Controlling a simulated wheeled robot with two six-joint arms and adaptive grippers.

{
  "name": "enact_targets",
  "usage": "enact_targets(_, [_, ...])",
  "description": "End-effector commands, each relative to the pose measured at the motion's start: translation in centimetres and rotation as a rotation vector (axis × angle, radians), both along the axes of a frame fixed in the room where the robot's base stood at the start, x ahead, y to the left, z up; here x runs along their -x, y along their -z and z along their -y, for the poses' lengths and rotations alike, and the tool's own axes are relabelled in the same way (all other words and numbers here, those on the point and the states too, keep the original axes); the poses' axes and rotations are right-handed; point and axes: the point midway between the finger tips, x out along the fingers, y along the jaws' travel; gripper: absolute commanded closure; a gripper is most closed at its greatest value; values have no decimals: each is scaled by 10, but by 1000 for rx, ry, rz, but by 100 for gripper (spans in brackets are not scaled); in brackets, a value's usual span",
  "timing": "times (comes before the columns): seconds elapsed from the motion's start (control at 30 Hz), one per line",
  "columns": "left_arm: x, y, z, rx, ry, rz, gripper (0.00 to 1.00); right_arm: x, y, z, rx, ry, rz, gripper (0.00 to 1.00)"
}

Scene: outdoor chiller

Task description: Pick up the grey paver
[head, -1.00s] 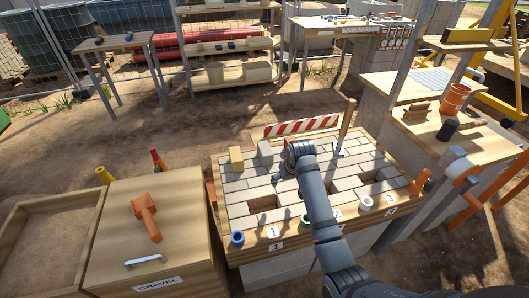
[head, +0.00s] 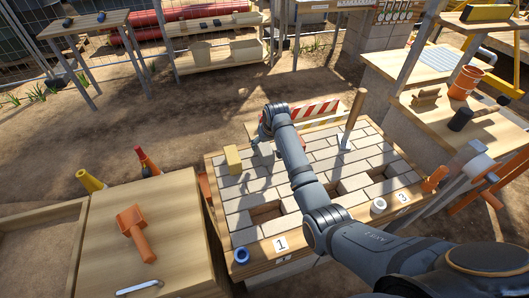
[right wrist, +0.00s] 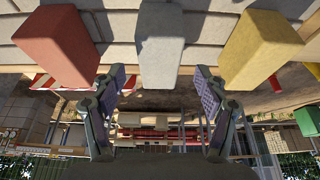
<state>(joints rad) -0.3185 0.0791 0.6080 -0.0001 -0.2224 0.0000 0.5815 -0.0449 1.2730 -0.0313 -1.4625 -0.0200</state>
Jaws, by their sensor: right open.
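The grey paver (head: 264,159) stands on the paved bench top near its far left, beside the yellow paver (head: 232,159). In the right wrist view the grey paver (right wrist: 160,45) is centred between the red paver (right wrist: 58,47) and the yellow paver. My right gripper (right wrist: 160,76) is open and empty, its fingertips lined up on either side of the grey paver with visible gaps. How far it is from the paver in depth I cannot tell. In the head view my arm mostly hides the right gripper (head: 260,136) and the red paver. My left gripper is not in view.
The paved top (head: 240,204) has open pits near its front. A striped barrier board (head: 318,110) lies behind.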

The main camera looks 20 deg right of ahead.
Motion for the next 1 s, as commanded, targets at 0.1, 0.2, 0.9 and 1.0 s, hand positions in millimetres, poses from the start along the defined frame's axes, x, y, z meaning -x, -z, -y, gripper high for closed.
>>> enact_targets(0.1, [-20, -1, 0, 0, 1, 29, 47, -1, 2, 0, 0, 0, 0, 26])
enact_targets(0.2, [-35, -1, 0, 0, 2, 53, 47, -4, 13, 0, 0, 0, -2, 26])
enact_targets(0.9, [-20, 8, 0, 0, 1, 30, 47, -19, 49, 0, 0, 0, 1, 54])
enact_targets(1.0, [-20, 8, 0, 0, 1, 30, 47, -19, 49, 0, 0, 0, 0, 67])
